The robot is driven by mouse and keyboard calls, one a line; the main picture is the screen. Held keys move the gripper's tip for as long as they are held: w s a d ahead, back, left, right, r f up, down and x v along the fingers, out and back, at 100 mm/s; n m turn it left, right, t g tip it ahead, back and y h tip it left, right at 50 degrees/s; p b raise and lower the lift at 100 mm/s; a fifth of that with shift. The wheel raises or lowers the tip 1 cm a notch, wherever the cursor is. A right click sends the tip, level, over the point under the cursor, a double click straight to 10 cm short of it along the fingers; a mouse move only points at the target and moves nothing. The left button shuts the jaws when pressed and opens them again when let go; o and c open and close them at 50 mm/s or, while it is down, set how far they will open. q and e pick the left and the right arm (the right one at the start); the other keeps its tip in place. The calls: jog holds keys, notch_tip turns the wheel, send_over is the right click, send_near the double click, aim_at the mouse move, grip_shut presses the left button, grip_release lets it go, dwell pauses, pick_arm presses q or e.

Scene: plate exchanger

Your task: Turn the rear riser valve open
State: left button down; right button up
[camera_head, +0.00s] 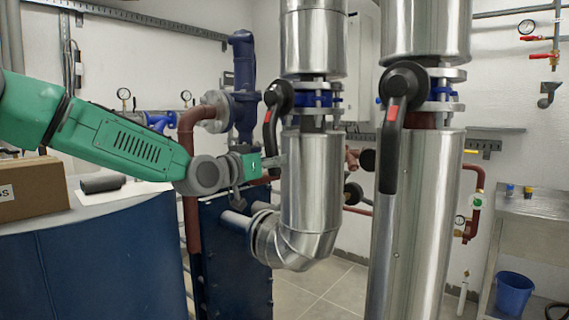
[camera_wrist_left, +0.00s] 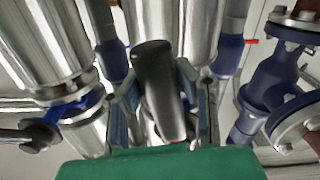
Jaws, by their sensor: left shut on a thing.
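The rear riser valve has a black lever handle (camera_head: 270,128) with a red mark, hanging down beside the farther insulated metal riser (camera_head: 312,180), under its blue flange joint. My left gripper (camera_head: 273,163), at the end of the green arm, is at the lower end of this handle. In the left wrist view the black handle (camera_wrist_left: 157,75) lies between the two fingers of my left gripper (camera_wrist_left: 162,100), which is shut on it. The fingertips are partly hidden behind the handle there. My right gripper is in neither view.
The nearer riser (camera_head: 425,220) stands to the right with its own black lever (camera_head: 391,140) hanging down. A blue plate unit (camera_head: 235,260) is below my left arm. A cardboard box (camera_head: 30,188) sits on a blue-sided cabinet (camera_head: 100,260) at left. A metal table (camera_head: 530,205) and blue bucket (camera_head: 513,292) are at right.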

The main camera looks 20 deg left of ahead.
pick_arm(q)
jog(key=shift+w+a+f+m, duration=0.25)
jog(key=shift+a+m, duration=0.25)
jog(key=shift+a, duration=0.2)
jog(key=shift+w+a+f+m, duration=0.2)
jog(key=shift+a+m, duration=0.3)
jog(key=shift+a, duration=0.15)
jog(key=c, duration=1.2)
grip_release()
jog(key=shift+a+r, duration=0.1)
jog(key=shift+w+a, duration=0.1)
jog(key=shift+a, duration=0.05)
jog(key=shift+a, duration=0.1)
jog(key=shift+r, duration=0.1)
jog(key=v, duration=1.2)
